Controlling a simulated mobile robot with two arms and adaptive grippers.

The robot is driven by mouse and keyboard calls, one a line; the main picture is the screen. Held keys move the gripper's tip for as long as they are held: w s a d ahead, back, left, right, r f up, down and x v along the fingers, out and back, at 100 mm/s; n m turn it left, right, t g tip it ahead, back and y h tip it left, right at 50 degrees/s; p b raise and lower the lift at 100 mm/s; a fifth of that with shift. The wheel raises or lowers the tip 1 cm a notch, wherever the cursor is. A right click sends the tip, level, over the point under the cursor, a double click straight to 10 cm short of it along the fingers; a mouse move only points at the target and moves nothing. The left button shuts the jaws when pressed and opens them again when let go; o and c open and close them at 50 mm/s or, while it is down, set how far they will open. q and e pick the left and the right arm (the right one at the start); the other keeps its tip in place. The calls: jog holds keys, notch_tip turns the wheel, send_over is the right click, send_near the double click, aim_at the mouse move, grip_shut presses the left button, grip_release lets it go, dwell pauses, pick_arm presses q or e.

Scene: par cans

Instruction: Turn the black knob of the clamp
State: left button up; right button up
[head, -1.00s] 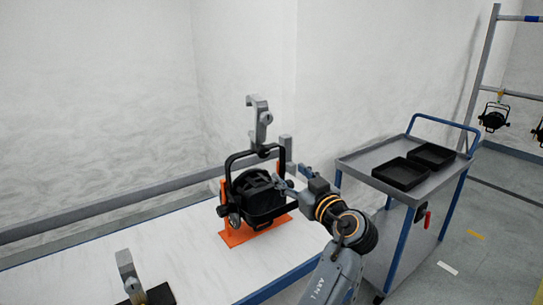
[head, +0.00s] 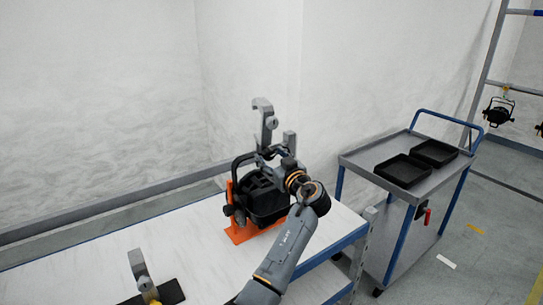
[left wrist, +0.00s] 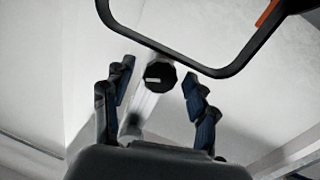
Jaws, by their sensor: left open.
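The grey hook clamp (head: 265,118) stands upright on top of the black yoke of a par can (head: 262,200), which sits in an orange stand (head: 241,233) on the white table. My left gripper (head: 268,153) is at the base of the clamp, partly hiding the yoke there. In the left wrist view the black knob (left wrist: 160,76), with a white mark, lies between the two open fingers of my left gripper (left wrist: 158,85). I see gaps on both sides. The yoke bar (left wrist: 185,55) runs just above the knob. My right gripper is not in view.
A second grey clamp (head: 138,264) stands by a black pad at the table's near left. A grey trolley (head: 360,160) with two black trays (head: 403,170) stands to the right. Par cans (head: 497,113) hang from a rack at far right. The middle of the table is clear.

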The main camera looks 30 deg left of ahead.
pick_arm(q)
jog(key=shift+c, duration=0.4)
jog(key=c, duration=1.1)
